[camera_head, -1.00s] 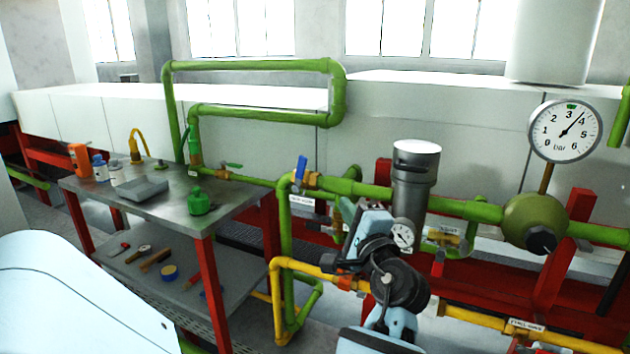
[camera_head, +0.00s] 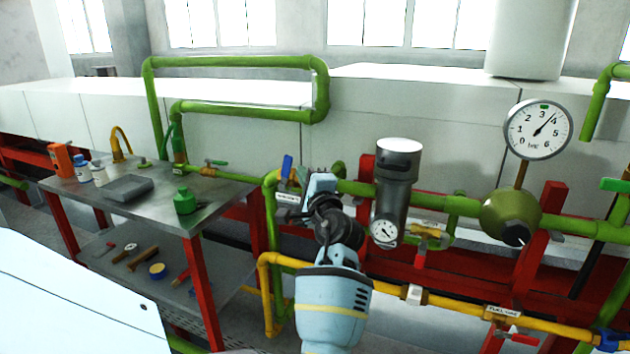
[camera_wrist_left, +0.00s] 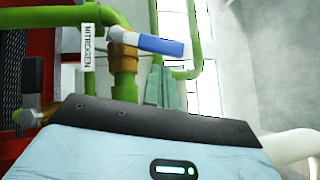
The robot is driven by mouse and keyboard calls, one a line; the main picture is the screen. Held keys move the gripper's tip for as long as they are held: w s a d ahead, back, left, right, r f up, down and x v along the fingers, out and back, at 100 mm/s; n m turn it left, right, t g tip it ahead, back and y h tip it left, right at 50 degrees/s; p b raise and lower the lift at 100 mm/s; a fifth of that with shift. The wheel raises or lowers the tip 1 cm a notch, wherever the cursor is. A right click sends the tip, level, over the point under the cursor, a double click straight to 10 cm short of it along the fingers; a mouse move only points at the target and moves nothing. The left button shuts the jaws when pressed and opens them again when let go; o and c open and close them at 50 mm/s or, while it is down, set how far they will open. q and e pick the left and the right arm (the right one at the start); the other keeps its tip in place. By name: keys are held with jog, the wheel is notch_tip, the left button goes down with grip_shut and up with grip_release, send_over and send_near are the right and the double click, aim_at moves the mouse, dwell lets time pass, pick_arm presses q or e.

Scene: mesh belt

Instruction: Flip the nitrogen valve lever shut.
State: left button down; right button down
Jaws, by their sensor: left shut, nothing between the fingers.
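The nitrogen valve's blue lever (camera_head: 287,167) stands up from its valve on the green pipe, above a small white label (camera_head: 288,197). In the left wrist view the blue lever (camera_wrist_left: 150,45) juts from the brass valve body (camera_wrist_left: 123,55), beside the label (camera_wrist_left: 88,45) reading NITROGEN. My left gripper (camera_head: 316,184) is shut and empty, just right of the lever in the head view, and hides part of the valve. Its fingers (camera_wrist_left: 166,86) show below the lever in the left wrist view. I cannot tell whether they touch it. My right gripper is not in view.
A grey filter cylinder (camera_head: 397,185) with a small gauge stands right of my gripper. A yellow pipe (camera_head: 450,305) runs below. A bench (camera_head: 150,205) with a green can and tools stands left. A large pressure gauge (camera_head: 538,129) is at the right.

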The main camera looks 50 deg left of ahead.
aim_at(291, 165)
pick_arm(q)
jog(key=shift+s+a+r, duration=0.1)
jog(key=shift+s+a, duration=0.2)
jog(key=shift+a, duration=0.15)
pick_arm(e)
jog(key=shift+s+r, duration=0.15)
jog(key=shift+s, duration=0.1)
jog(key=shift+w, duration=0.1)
